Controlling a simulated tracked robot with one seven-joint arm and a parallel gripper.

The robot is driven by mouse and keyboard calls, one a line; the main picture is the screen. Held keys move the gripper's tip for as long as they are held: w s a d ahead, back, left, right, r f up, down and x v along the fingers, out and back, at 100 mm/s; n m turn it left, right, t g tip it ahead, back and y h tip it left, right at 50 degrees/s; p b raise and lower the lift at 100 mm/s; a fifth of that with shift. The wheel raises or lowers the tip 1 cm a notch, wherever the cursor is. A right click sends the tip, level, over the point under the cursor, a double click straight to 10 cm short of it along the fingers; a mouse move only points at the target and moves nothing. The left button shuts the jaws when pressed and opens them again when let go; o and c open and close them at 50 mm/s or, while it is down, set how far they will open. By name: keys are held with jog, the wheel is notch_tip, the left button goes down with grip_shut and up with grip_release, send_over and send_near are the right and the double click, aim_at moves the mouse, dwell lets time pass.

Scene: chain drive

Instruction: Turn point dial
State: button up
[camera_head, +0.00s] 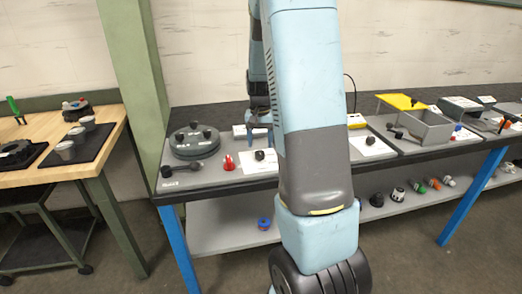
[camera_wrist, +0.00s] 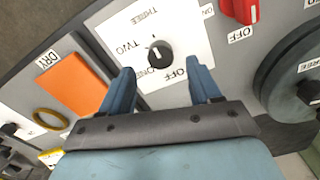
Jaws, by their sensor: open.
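The point dial is a black round knob (camera_wrist: 160,54) on a white label plate (camera_wrist: 185,20) marked OFF, ONE, TWO and THREE, upside down in the wrist view. Its white mark sits at the knob's upper edge in that view, roughly toward the lettering of TWO and THREE. A black knob on a white plate (camera_head: 260,155) on the bench appears to be the same dial in the head view. My gripper (camera_wrist: 164,80) is open, with its two blue fingers on either side of the dial and nothing between them. I cannot tell its height above the panel. My arm hides part of the bench.
A red knob (camera_wrist: 240,10) and a large dark disc (camera_wrist: 295,78) lie near the dial. An orange pad (camera_wrist: 76,82) labelled DRY and a yellow ring (camera_wrist: 50,119) are on the other side. A grey tray (camera_head: 425,128) stands farther along the bench.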

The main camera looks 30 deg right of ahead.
aim_at(260, 153)
notch_tip(260, 153, up, 9)
dwell(0.3)
jog(key=shift+s+f, duration=0.1)
dwell(0.4)
jog(key=s+a+r+n+t, duration=0.3)
jog(key=s+a+r, duration=0.7)
jog(key=s, duration=0.1)
jog(key=s+a+r+n+t, duration=0.1)
jog(key=s+a, duration=0.2)
jog(key=s, duration=0.4)
jog(key=s+a+n+t, duration=0.1)
jog(key=s+a+n, duration=0.1)
jog(key=s, duration=0.5)
jog(key=shift+s+a+r+t, duration=0.3)
jog(key=shift+a+r, duration=0.1)
jog(key=shift+a, duration=0.25)
jog(key=shift+c, duration=0.4)
dwell(0.5)
